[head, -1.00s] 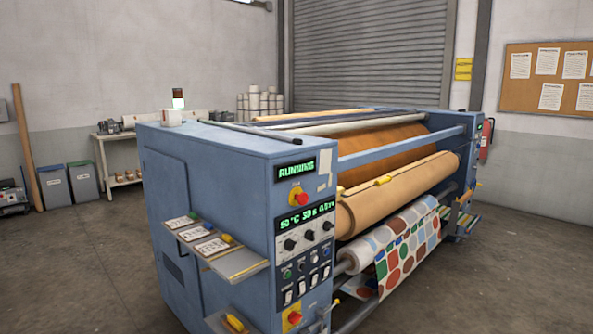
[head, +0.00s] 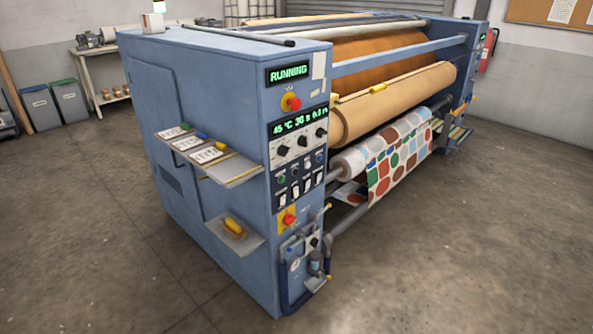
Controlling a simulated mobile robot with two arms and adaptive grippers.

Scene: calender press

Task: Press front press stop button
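The blue calender press (head: 225,160) stands in the middle of the head view. Its front end panel has a green-lit display reading RUNNING (head: 289,73). Below that display is a red mushroom button on a yellow plate (head: 293,104). A second red button on a yellow plate (head: 289,219) sits low on the same panel. Between them are a temperature display (head: 298,122), black knobs (head: 303,138), a green button (head: 281,180) and several switches. The labels are too small to read, so I cannot tell which control is the press stop. Neither of my grippers is in view.
A shelf with cards (head: 235,170) and a lower shelf with a yellow-handled tool (head: 235,228) stick out from the press's left side. Hoses and fittings (head: 305,262) hang at its bottom corner. A patterned fabric roll (head: 395,155) is at right. The floor in front is clear.

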